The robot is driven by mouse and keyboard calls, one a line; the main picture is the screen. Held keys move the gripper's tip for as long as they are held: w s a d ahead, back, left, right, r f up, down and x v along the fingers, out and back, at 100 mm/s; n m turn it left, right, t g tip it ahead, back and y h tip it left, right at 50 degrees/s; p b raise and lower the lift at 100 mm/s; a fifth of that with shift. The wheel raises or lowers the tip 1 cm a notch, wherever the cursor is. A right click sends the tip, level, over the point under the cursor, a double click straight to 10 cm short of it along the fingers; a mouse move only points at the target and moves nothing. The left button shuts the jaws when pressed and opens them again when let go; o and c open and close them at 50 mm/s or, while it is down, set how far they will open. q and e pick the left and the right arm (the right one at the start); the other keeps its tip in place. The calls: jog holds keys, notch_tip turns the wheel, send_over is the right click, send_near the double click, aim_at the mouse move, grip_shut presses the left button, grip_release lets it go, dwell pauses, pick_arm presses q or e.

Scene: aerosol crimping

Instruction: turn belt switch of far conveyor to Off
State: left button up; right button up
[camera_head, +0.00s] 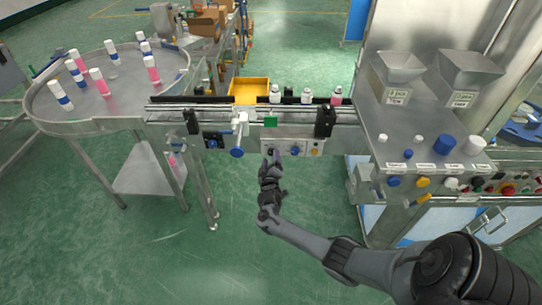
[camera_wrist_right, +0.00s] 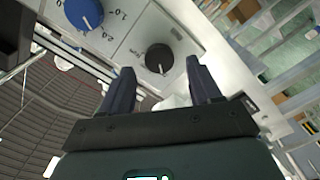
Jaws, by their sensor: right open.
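The conveyor (camera_head: 225,117) runs across the middle of the head view, with a small white control panel (camera_head: 305,143) on its front. The panel carries a blue dial (camera_head: 295,151) and a yellow knob (camera_head: 314,152). In the right wrist view a black rotary knob (camera_wrist_right: 158,59) with a white pointer line sits on the pale panel, beyond and between my fingertips. A larger blue dial (camera_wrist_right: 84,12) with number marks is to its left. My right gripper (camera_head: 272,154) is open and empty in front of the panel's left part; it also shows in the right wrist view (camera_wrist_right: 160,78). The knob's labels are not readable.
A round steel table (camera_head: 110,103) with several capped bottles stands at left. A yellow bin (camera_head: 250,91) is behind the conveyor. A blue handwheel (camera_head: 237,152) hangs left of my gripper. A steel bench (camera_head: 395,120) with hoppers and buttons is at right.

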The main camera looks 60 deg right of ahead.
jog(key=p+v, duration=0.1)
jog(key=v, duration=0.7)
jog(key=shift+s+a+p, duration=0.2)
jog(key=shift+a+p, duration=0.05)
jog(key=shift+p, duration=0.05)
